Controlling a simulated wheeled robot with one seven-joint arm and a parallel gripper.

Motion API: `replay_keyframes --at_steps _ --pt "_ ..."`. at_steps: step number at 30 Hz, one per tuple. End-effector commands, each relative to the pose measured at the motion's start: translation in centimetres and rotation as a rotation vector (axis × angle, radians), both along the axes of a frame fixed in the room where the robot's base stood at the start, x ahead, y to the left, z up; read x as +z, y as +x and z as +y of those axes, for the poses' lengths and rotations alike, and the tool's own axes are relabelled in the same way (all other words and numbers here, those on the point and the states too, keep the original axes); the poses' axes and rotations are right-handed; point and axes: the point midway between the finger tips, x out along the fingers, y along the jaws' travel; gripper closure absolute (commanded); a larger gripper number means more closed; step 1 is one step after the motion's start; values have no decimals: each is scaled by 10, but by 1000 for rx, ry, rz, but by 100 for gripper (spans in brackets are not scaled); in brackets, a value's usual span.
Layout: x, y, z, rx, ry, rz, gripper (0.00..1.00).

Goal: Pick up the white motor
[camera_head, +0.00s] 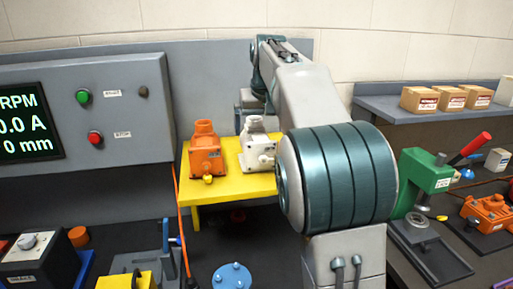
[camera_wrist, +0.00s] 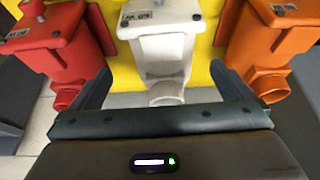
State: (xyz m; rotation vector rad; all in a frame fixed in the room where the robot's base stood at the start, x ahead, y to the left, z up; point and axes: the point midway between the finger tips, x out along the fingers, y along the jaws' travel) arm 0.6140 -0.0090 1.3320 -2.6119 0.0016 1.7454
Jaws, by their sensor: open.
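The white motor (camera_head: 257,148) stands on the yellow stand (camera_head: 212,188) in the head view, right of the orange motor (camera_head: 206,152). In the wrist view the white motor (camera_wrist: 163,50) is in the middle, with a small label on its top and a round spout pointing toward my palm. My gripper (camera_wrist: 160,76) is open, with one finger on each side of the white motor's lower part. Whether the fingers touch it I cannot tell. In the head view my arm hides most of the gripper.
In the wrist view a red motor (camera_wrist: 55,50) stands close at left and the orange motor (camera_wrist: 268,45) close at right, near the fingers. A control panel (camera_head: 85,110) is at left. A green press (camera_head: 424,180) and cardboard boxes (camera_head: 450,98) are at right.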

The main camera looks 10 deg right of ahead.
Motion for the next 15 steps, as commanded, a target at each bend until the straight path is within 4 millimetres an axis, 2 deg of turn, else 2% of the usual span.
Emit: replay_keyframes --at_steps 5,12,15 --pt "-12 4 2 1 1 2 0" --pt "-45 16 5 1 0 4 0" --pt "-51 19 5 0 0 1 0"
